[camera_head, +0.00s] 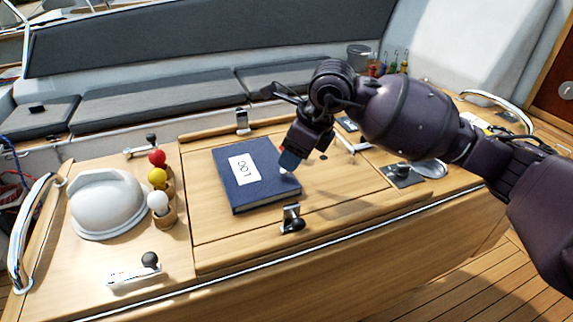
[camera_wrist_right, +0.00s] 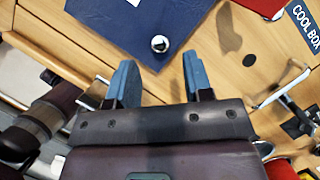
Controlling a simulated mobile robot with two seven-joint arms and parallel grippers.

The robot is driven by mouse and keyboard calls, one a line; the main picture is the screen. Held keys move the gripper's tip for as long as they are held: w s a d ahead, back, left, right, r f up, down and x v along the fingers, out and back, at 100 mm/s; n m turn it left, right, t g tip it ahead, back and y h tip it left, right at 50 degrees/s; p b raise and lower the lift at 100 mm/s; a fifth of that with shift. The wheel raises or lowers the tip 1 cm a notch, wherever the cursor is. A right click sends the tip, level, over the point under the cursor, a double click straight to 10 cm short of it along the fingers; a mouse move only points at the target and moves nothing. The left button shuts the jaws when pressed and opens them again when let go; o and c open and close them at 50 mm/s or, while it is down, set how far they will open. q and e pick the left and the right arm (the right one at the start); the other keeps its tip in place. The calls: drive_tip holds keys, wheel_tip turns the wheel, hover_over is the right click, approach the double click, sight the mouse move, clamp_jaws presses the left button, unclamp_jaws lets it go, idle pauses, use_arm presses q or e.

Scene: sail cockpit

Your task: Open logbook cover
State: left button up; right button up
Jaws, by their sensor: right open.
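The logbook (camera_head: 258,193) is dark blue with a white "LOG" label and lies closed on the wooden table. A small round silver knob (camera_head: 284,169) sits near its right edge; it also shows in the right wrist view (camera_wrist_right: 159,43) on the blue cover (camera_wrist_right: 130,18). My right gripper (camera_head: 288,160) reaches in from the right, over the cover's right edge. In the right wrist view the right gripper (camera_wrist_right: 157,75) is open, with its two blue fingertips apart and the knob just beyond the gap between them. Nothing is held. My left gripper is not in view.
A white domed cover (camera_head: 106,203) stands at the left, beside red, yellow and white balls (camera_head: 157,178) in holders. A black-and-silver latch (camera_head: 292,219) is in front of the logbook. Grey cushions (camera_head: 155,102) line the back. Free tabletop lies right of the book.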

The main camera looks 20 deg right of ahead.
drive_tip(key=shift+x, duration=1.95)
clamp_jaws()
